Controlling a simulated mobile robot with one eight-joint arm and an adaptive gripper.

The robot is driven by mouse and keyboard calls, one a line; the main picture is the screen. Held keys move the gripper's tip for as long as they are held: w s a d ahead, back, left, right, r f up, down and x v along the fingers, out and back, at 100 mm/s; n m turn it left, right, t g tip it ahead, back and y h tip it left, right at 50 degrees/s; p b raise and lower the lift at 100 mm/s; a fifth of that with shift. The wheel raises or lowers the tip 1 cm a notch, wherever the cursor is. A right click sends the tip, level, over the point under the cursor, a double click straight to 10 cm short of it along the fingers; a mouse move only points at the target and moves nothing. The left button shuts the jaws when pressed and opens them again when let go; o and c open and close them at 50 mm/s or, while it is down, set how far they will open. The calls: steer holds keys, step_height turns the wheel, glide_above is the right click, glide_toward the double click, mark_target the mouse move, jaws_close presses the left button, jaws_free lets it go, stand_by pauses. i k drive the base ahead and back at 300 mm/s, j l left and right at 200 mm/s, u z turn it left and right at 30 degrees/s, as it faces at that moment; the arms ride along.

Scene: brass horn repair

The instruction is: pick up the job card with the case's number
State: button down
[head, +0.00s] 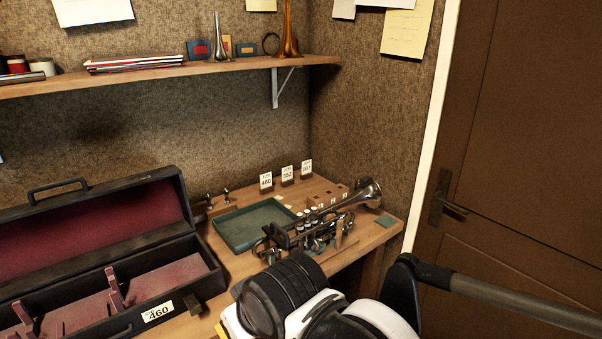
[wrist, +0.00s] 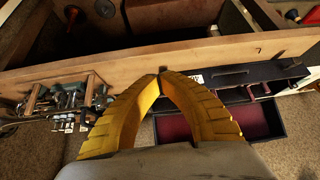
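The open case (head: 100,255) at the left bears a white label (head: 158,311) reading 460. Three small white job cards stand upright in holders at the back of the bench. The leftmost job card (head: 266,181) appears to read 460. The middle card (head: 287,173) and the right card (head: 306,167) carry other numbers, too small to read surely. In the wrist view, my gripper (wrist: 163,73) has its yellow fingertips together with nothing visible between them. It is apart from the cards. The case also shows in the wrist view (wrist: 245,122), at the right.
A shelf (head: 215,66) hangs above, and a brown door (head: 530,150) is at the right.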

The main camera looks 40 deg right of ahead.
mark_target(266, 179)
steer(key=l+z, duration=0.1)
steer(key=z, duration=0.35)
steer(key=l+z, duration=0.1)
steer(key=z, duration=0.35)
steer(key=i+z, duration=0.15)
steer(key=z, duration=0.3)
steer(key=l+z, duration=0.15)
steer(key=z, duration=0.35)
steer(key=i+l, duration=0.1)
steer(key=i, duration=0.25)
steer(key=i+l, duration=0.1)
steer(key=i, duration=0.2)
steer(key=i+u, duration=0.2)
steer(key=u, duration=0.25)
steer(key=i+u, duration=0.2)
steer(key=u, duration=0.2)
steer(key=i+u, duration=0.2)
steer(key=u, duration=0.25)
steer(key=i+l+u, duration=0.15)
steer(key=u, duration=0.25)
